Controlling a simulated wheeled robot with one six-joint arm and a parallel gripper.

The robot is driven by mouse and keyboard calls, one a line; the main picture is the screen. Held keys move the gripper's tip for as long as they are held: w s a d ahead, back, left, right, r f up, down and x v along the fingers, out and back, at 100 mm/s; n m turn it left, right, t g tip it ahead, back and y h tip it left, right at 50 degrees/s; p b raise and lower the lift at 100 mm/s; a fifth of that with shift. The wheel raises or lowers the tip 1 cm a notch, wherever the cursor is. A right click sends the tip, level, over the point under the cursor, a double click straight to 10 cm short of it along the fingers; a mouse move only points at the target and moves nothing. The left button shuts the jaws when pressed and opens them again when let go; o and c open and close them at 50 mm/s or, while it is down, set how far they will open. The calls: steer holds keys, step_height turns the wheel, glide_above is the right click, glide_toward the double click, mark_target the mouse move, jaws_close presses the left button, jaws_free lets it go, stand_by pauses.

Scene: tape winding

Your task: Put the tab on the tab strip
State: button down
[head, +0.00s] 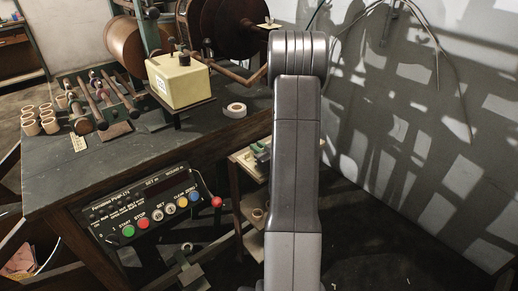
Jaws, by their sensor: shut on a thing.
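My grey arm (297,150) rises through the middle of the head view and bends away at its top joint. I cannot make out the tab with certainty.
Several short tubes (30,124) stand at the left. A button panel (150,212) fronts the bench. A low wooden shelf stands beside my arm.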

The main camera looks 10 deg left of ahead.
steer(key=shift+f, duration=0.15)
steer(key=c, duration=1.4)
jaws_free()
steer(key=shift+r+p, duration=0.7)
steer(key=shift+p, duration=0.1)
steer(key=v, duration=1.2)
steer(key=shift+f, duration=0.1)
